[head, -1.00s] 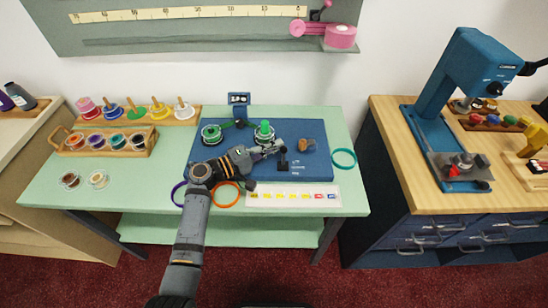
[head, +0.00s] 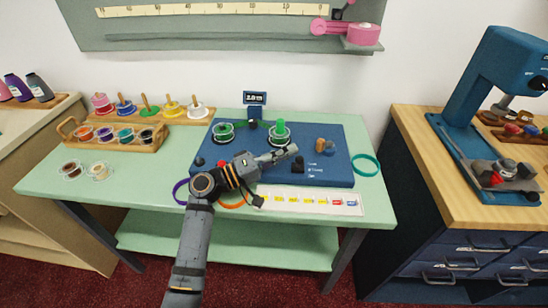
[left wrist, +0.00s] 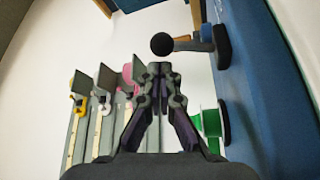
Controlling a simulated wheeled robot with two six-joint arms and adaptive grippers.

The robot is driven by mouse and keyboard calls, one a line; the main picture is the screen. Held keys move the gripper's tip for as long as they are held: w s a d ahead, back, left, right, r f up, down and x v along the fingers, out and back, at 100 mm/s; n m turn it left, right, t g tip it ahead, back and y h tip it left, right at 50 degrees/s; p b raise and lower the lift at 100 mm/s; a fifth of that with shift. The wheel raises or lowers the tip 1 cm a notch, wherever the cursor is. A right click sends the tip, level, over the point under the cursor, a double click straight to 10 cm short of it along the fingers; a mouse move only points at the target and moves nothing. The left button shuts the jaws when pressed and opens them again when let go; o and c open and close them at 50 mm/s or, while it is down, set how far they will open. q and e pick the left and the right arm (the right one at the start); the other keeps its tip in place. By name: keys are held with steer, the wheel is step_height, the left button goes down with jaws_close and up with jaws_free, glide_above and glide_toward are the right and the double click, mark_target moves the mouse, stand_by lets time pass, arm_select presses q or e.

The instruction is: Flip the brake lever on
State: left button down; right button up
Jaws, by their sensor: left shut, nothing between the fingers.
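The brake lever (left wrist: 190,45) shows in the left wrist view as a grey shaft with a black ball knob, standing out from a dark base on the blue board. In the head view a small black fitting (head: 298,166), apparently this lever, stands on the blue board (head: 330,178). My left gripper (head: 294,150) is shut and empty, just behind the fitting and by the green spool (head: 280,133). In the left wrist view its shut fingertips (left wrist: 158,70) point toward the knob, with a small visible gap. The right gripper is out of view.
A second green spool (head: 223,133) and a small display (head: 255,99) stand at the board's back. An orange-brown part (head: 322,145) is right of the lever. A teal ring (head: 365,165) and a label strip (head: 320,201) lie nearby.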

arm_select(q)
steer(key=v, duration=1.1)
steer(key=shift+s+a, duration=0.15)
steer(key=shift+s, duration=0.05)
